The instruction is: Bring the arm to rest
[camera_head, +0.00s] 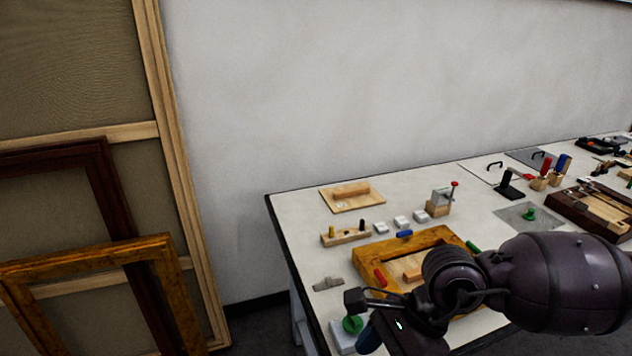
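My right arm comes in from the right edge, dark purple, and reaches over the front of the workbench (297,222). My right gripper (385,338) is at the bottom of the view, low over the bench's front left part, beside a green knob (352,324) on a pale block. Its fingertips are mostly hidden or cut off, so I cannot tell whether it is open or holds anything. The arm partly covers a gilt wooden frame (362,260) lying on the bench. My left gripper is not in view.
Several clamps, blocks and tools stand on the bench, including a board with a wooden bar (351,196), a peg rack (346,236) and a brown tool case (590,208). Large frames (100,255) lean at the left. The floor between them and the bench is clear.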

